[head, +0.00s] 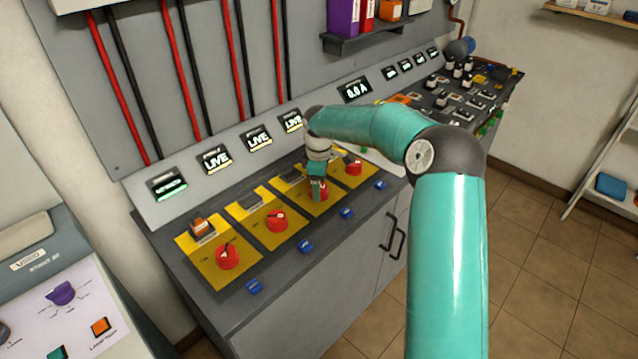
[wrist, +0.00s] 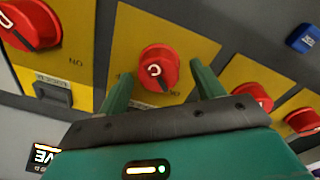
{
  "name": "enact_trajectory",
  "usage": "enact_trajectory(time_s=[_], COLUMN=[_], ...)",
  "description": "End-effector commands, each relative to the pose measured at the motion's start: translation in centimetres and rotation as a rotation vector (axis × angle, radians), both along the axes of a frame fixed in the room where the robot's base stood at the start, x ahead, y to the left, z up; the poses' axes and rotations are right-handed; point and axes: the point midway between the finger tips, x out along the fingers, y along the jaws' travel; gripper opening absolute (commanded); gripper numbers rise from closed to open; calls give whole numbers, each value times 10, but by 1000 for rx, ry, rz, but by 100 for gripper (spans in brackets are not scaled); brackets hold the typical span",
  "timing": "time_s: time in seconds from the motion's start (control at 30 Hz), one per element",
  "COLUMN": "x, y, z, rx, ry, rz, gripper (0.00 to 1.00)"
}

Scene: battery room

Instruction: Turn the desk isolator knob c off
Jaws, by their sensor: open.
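Several red round knobs sit on yellow plates along the sloped grey desk (head: 262,318). Knob c (head: 323,192) is the third from the left in the head view, partly covered by my gripper (head: 317,186). In the wrist view knob c (wrist: 158,66) shows a pale letter-like mark on its face. My gripper (wrist: 160,76) is open, with one green finger on each side of knob c. I cannot tell whether the fingers touch it.
Neighbouring knobs (head: 277,220) and (head: 355,168) stand close on both sides. Displays above read LIVE (head: 259,138), while the leftmost display (head: 167,183) shows green. Blue tags (head: 305,246) line the front edge.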

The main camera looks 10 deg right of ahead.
Motion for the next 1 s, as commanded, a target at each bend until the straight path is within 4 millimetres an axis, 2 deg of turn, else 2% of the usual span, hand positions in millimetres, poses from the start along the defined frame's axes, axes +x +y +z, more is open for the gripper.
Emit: enact_trajectory(time_s=[0.27,0.4,0.5,0.77,1.0], x=[1,1,1,1,1], y=[0,0,0,0,1], z=[-2,-1,-1,-1,0], rx=[0,0,0,-1,-2], ry=[0,0,0,-1,-1], rz=[0,0,0,-16,-106], gripper=[65,38,23,23,23])
